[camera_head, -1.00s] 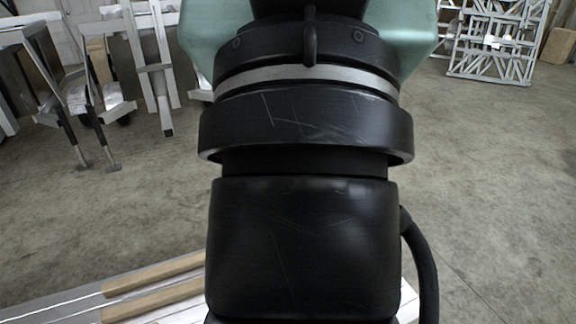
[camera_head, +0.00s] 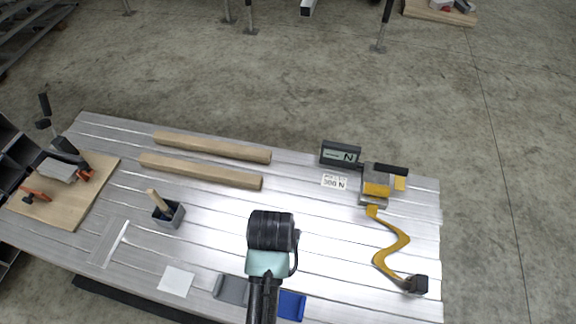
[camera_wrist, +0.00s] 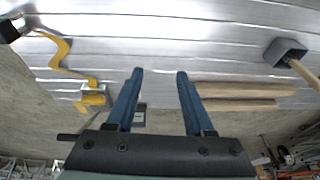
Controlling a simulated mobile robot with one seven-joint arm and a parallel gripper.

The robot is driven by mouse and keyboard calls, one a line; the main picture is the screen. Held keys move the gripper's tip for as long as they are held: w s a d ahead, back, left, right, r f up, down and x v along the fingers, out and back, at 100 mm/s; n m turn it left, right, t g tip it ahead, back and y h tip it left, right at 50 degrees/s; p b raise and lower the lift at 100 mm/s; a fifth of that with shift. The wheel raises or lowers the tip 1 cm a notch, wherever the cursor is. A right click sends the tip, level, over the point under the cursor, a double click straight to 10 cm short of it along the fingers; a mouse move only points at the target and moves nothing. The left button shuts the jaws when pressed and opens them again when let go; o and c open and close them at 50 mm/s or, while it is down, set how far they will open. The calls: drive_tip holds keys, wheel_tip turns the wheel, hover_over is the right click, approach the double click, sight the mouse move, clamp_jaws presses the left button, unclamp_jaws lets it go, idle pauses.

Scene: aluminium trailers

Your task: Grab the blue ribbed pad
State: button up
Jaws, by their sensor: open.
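The blue pad (camera_head: 290,305) lies on the metal table near its front edge, just right of my arm in the head view. At this size I cannot make out ribs on it, and my arm may cover part of its left side. It does not show in the wrist view. My gripper (camera_wrist: 158,72) is open, with its two blue fingers apart and nothing between them. It points over the tabletop. In the head view my arm hides the fingers, so I cannot tell their height above the table.
On the slatted table (camera_head: 330,220) are a grey pad (camera_head: 231,289), a white square (camera_head: 176,281), a dark box with a wooden handle (camera_head: 169,214), two wooden bars (camera_head: 212,147), a display unit (camera_head: 340,154), a clamp-like tool (camera_head: 376,186) and a yellow strap (camera_head: 392,245).

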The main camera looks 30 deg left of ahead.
sight(292, 306)
drive_tip(key=s+f+g+b, duration=0.1)
drive_tip(key=s+f, duration=0.1)
drive_tip(key=f, duration=0.2)
drive_tip(key=s+d+f+g+b, duration=0.1)
drive_tip(key=s+f, duration=0.2)
drive_tip(key=f, duration=0.2)
drive_tip(key=s+f+g+h+b, duration=0.1)
drive_tip(key=s+f, duration=0.2)
drive_tip(key=f, duration=0.2)
drive_tip(key=shift+s+d+f, duration=0.15)
drive_tip(key=shift+s+f, duration=0.05)
drive_tip(key=f, duration=0.1)
drive_tip(key=f+b, duration=0.1)
drive_tip(key=f, duration=0.2)
drive_tip(key=shift+s+d+f, duration=0.2)
drive_tip(key=shift+s+f, duration=0.1)
drive_tip(key=shift+f, duration=0.05)
drive_tip(key=shift+f+b, duration=0.4)
drive_tip(key=shift+f, duration=0.15)
clamp_jaws()
